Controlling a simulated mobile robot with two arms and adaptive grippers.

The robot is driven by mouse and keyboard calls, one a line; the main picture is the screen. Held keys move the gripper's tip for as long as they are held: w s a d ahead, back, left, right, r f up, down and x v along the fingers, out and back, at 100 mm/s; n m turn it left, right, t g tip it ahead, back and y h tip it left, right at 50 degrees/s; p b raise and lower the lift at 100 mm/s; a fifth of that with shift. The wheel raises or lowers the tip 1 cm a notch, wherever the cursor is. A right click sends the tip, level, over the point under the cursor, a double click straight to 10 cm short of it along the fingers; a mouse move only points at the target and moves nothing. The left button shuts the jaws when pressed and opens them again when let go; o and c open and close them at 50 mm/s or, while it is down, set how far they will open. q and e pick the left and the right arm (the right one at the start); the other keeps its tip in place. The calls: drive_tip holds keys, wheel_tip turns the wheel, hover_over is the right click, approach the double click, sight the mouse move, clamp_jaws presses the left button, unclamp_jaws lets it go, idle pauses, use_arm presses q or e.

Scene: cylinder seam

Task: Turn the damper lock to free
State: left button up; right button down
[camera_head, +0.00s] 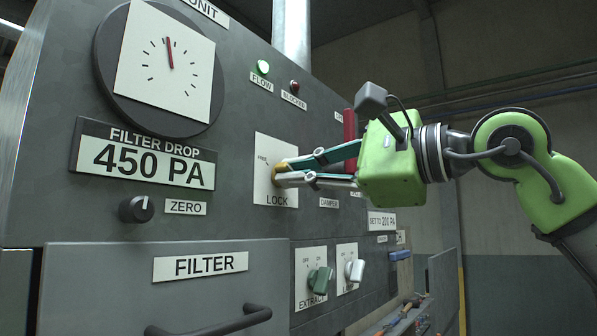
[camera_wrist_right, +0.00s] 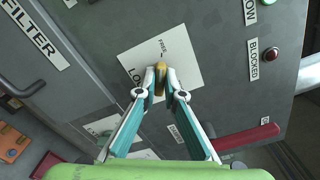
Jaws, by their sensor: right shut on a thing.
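The damper lock is a yellow-brown knob (camera_head: 277,171) on a white plate (camera_head: 262,196) marked LOCK at the bottom and FREE at the upper left in the head view. My right gripper (camera_head: 278,175) comes in from the right and is shut on the knob. In the right wrist view the knob (camera_wrist_right: 160,72) sits between the two fingertips of my right gripper (camera_wrist_right: 160,78). Its visible end points towards the small lettering on the plate there. The fingers partly hide the knob, so its exact setting is hard to tell. My left gripper is not in view.
A green FLOW lamp (camera_head: 263,67) is lit above, beside a dark red BLOCKED lamp (camera_head: 294,86). A red handle (camera_head: 349,138) stands behind my gripper. Green (camera_head: 320,280) and pale (camera_head: 355,270) switches sit below. The display (camera_head: 143,158) reads 450 PA.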

drive_tip(key=c, duration=2.1)
unclamp_jaws()
drive_tip(key=shift+c, duration=0.2)
drive_tip(key=v, duration=1.2)
